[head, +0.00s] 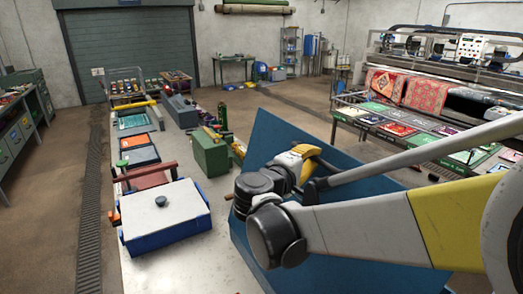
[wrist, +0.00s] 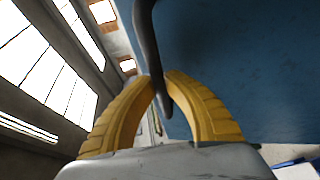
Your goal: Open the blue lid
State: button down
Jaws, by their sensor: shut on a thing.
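The blue lid (head: 272,137) is a large flat panel, standing steeply tilted beside the workbench in the head view; my arm covers much of it. It also fills the upper right of the wrist view (wrist: 245,65). A dark curved handle (wrist: 147,40) runs along its face. My gripper (head: 306,151) has yellow fingers and is at the lid's upper part. In the wrist view my gripper (wrist: 160,82) is shut on the handle, with a finger on each side. What the lid is hinged to is hidden.
The long bench (head: 150,272) carries a white-topped blue box (head: 165,215), a green case (head: 210,155) and a grey toolbox (head: 180,111). Rugs (head: 425,93) hang on a machine at the back right. Floor is clear left of the bench.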

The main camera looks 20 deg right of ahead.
jog(key=shift+a, duration=0.1)
jog(key=c, duration=1.4)
grip_release()
jog(key=v, duration=1.2)
jog(key=shift+f+b+v, duration=0.3)
jog(key=shift+f+v, duration=0.15)
jog(key=shift+v, duration=1.55)
jog(key=shift+f+b+v, duration=0.25)
jog(key=shift+f+v, duration=0.25)
jog(key=shift+v, duration=1.5)
jog(key=shift+f+b+v, duration=0.3)
jog(key=shift+f+v, duration=0.15)
jog(key=shift+v, duration=1.6)
jog(key=shift+a, duration=0.1)
